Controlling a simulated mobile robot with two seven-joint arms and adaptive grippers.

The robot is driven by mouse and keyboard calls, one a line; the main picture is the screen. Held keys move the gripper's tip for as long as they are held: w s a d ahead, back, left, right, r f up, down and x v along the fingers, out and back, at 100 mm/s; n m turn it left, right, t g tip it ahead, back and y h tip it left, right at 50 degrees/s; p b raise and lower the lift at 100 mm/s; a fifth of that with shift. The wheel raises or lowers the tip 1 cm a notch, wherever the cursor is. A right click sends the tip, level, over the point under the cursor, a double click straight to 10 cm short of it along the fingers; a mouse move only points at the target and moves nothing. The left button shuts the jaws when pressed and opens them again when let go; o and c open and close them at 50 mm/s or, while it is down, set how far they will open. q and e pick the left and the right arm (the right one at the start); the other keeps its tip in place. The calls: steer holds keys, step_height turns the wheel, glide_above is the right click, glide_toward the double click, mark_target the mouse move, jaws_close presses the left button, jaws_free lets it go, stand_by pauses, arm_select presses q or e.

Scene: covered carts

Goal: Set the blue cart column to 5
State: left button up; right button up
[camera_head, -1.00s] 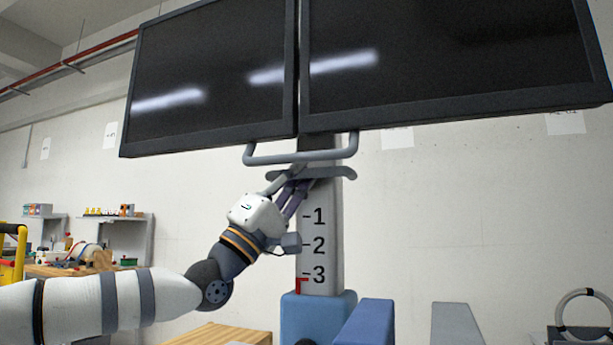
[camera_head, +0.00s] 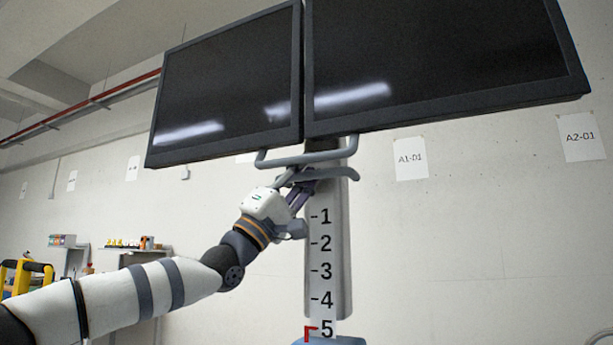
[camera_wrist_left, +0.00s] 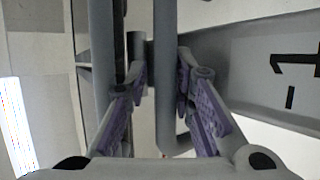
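The grey cart column (camera_head: 342,250) carries a white scale (camera_head: 322,262) numbered 1 to 5. A red marker (camera_head: 309,333) on the blue base (camera_head: 345,341) stands at about the 5. Two dark monitors (camera_head: 225,85) top the column, with a grey looped handle (camera_head: 300,159) and a curved lever (camera_head: 338,172) below them. My left gripper (camera_head: 296,182) is at the handle and lever. In the left wrist view its purple-padded fingers (camera_wrist_left: 160,98) close around grey bars (camera_wrist_left: 165,75); exact contact is partly hidden. My right gripper is out of view.
A wall with paper signs (camera_head: 411,159) is behind. Shelves with small items (camera_head: 130,246) and a yellow frame (camera_head: 25,274) are at the lower left. The space right of the column is clear.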

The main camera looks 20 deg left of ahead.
arm_select(q)
steer(key=shift+f, duration=0.1)
steer(key=v, duration=1.2)
